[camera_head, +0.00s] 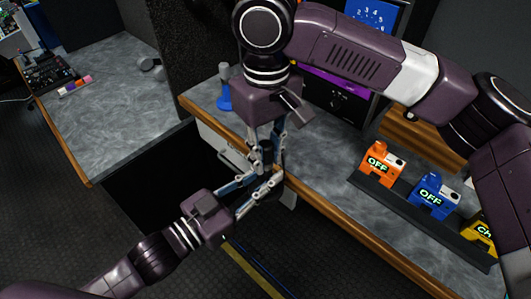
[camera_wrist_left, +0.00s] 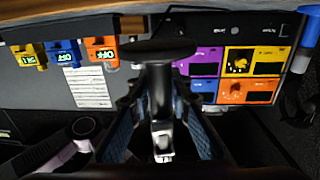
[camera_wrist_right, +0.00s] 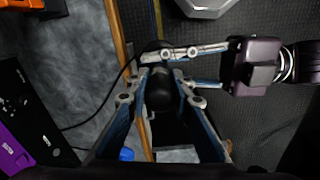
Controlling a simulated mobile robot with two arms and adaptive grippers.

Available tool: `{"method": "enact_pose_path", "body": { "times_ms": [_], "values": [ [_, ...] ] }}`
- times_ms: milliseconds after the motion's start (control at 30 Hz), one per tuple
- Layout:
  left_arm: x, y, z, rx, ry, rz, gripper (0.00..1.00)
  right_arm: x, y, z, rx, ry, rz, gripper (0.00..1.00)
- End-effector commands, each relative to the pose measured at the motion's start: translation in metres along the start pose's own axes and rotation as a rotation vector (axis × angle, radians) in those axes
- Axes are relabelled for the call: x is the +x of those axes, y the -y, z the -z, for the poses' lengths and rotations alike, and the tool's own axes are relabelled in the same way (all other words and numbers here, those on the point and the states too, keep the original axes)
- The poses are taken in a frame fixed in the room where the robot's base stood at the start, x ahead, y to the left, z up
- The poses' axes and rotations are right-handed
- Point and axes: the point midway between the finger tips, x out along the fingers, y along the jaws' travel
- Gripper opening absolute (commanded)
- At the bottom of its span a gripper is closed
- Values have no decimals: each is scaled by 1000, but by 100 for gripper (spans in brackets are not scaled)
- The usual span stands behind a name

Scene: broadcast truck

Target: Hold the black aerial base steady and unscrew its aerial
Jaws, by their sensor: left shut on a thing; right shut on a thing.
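The black aerial base is between my grippers at the front edge of the counter. In the left wrist view its dark disc (camera_wrist_left: 158,47) shows, with a dark upright part between the fingers. My left gripper (camera_head: 264,182) comes in from the lower left and is shut on the base, its fingers on either side. My right gripper (camera_head: 267,150) reaches down from above and is shut on the black aerial (camera_wrist_right: 160,92), whose round end shows between its fingers. The fingers hide most of both parts, and the thread between them cannot be seen.
The grey counter (camera_head: 330,165) has a wooden edge. Orange (camera_head: 378,165), blue (camera_head: 432,194) and yellow (camera_head: 481,236) units stand in a black rail at right. A blue post (camera_head: 224,90) stands behind the grippers. A thin black cable (camera_wrist_right: 103,103) runs across the counter.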

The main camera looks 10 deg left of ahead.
Motion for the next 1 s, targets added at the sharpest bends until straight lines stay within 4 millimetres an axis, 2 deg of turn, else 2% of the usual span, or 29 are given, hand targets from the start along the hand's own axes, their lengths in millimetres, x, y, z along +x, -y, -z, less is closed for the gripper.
{"method": "enact_pose_path", "body": {
  "times_ms": [33, 1000],
  "values": [
    [0, -5, 3, -2, -8, -10, 0, -2, 2, 4, -88, -15, 6, 0],
    [0, -5, 2, -3, -7, -9, 0, -3, -4, 7, -1992, -7, -7, 0]
  ]
}}
